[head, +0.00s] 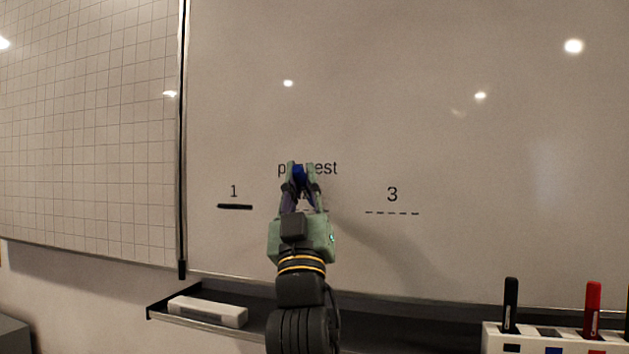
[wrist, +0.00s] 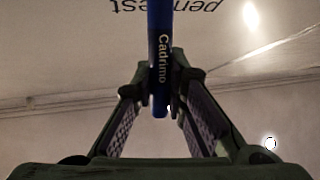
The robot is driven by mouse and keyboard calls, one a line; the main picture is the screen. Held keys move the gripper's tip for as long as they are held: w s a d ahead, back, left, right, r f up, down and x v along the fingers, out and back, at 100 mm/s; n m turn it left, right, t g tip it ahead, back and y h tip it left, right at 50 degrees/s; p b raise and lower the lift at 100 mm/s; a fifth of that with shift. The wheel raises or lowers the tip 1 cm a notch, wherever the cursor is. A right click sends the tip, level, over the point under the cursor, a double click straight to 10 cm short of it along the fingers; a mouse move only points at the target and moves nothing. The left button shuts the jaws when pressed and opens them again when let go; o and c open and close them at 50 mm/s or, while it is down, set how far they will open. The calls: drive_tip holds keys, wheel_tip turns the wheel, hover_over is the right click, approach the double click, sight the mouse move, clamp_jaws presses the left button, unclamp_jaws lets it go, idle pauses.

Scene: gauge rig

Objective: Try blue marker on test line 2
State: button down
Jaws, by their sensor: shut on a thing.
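My gripper (head: 300,180) is in front of the whiteboard (head: 450,130), over the middle test line. It is shut on the blue marker (wrist: 160,60), which bears the word "Cadrimo" in the wrist view. In the head view only a small blue part of the marker (head: 299,172) shows between the fingers. Test line 2 (head: 318,211) is mostly hidden behind my gripper; a short dashed piece shows at its right. I cannot tell whether the marker's tip touches the board. Line 1 (head: 235,207) bears a thick black stroke. Line 3 (head: 392,213) is dashed and bare.
A ledge (head: 400,330) runs below the board, with a white eraser-like block (head: 208,311) at its left. A white holder (head: 495,342) at the lower right has a black marker (head: 510,305) and a red marker (head: 592,309). A gridded board (head: 90,110) is at the left.

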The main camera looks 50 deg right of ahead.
drive_tip(key=w+a, duration=0.3)
drive_tip(key=w, duration=0.4)
drive_tip(key=shift+w, duration=0.2)
idle(0.5)
drive_tip(key=s+a, duration=0.2)
drive_tip(key=a, duration=0.3)
drive_tip(key=shift+s+a+b, duration=0.2)
drive_tip(key=shift+a+b, duration=0.1)
drive_tip(key=shift+b, duration=0.1)
idle(0.4)
drive_tip(key=a, duration=0.1)
drive_tip(key=s+a, duration=0.1)
drive_tip(key=shift+a, duration=0.4)
drive_tip(key=shift+d, duration=0.15)
drive_tip(key=w+d, duration=0.2)
drive_tip(key=d, duration=0.4)
drive_tip(key=shift+w+d+p, duration=0.2)
drive_tip(key=shift+w+p, duration=0.1)
drive_tip(key=shift+p, duration=0.05)
drive_tip(key=shift+w+d, duration=0.35)
drive_tip(key=shift+d, duration=0.5)
idle(0.8)
